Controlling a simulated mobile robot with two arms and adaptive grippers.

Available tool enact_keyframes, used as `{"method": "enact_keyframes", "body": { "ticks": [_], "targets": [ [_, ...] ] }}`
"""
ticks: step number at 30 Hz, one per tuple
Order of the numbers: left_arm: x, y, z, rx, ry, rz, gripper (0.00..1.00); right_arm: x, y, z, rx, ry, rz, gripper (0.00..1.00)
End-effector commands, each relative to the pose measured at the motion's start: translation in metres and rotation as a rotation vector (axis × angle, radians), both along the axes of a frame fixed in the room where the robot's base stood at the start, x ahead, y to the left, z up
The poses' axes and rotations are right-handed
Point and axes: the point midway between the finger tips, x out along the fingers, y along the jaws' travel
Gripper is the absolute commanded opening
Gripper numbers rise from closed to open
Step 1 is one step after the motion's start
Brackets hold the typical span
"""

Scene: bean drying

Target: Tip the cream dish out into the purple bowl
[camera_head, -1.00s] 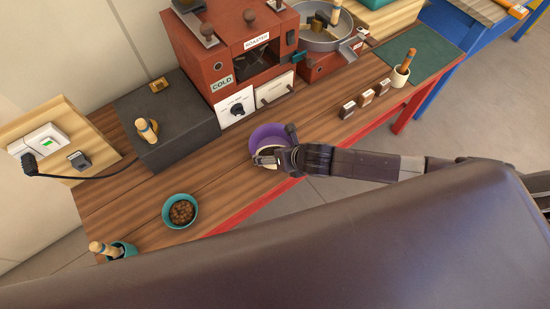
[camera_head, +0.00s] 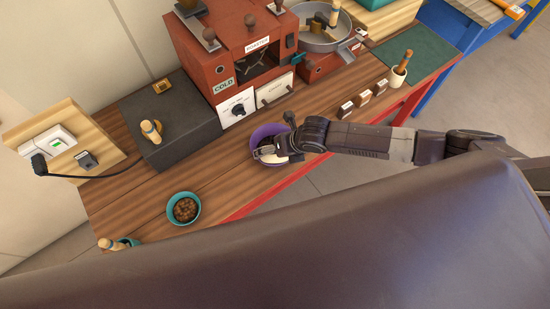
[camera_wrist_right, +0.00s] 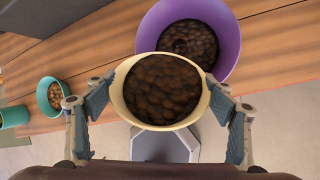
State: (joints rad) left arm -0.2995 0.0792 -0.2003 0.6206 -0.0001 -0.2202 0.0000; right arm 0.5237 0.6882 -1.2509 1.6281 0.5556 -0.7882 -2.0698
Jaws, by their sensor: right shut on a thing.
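The cream dish (camera_wrist_right: 160,126) is held between the two fingers of my right gripper (camera_wrist_right: 158,108) in the wrist view. It is full of dark brown beans and looks close to upright. The purple bowl (camera_wrist_right: 232,28) is just beyond it, partly hidden by the dish, and also holds dark beans. In the head view the purple bowl (camera_head: 258,135) stands on the wooden bench, with my right gripper (camera_head: 272,152) and the cream dish over its near side. The dish is partly covered by the gripper there. My left gripper is not in view.
A teal bowl of brown beans (camera_head: 196,216) stands to the left near the front edge. A teal cup (camera_head: 130,242) is farther left. The red roaster (camera_head: 222,55) stands behind the purple bowl. Small boxes (camera_head: 346,109) line the bench to the right.

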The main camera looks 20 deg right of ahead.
Motion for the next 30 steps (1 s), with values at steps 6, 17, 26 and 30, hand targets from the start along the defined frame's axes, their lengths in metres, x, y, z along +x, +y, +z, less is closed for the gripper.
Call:
{"method": "enact_keyframes", "body": {
  "ticks": [6, 17, 26, 30],
  "targets": [
    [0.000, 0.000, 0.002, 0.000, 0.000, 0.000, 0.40, 0.007, -0.001, 0.005, 0.015, 0.064, -0.001, 0.47],
    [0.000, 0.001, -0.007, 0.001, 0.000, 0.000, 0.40, 0.009, -0.001, 0.008, 0.049, 0.201, 0.001, 0.47],
    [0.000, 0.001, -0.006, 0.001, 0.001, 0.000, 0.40, 0.009, -0.001, 0.009, 0.049, 0.202, 0.001, 0.47],
    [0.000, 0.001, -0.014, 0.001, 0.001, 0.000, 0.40, 0.012, -0.003, 0.006, 0.052, 0.226, -0.004, 0.47]
  ]
}}
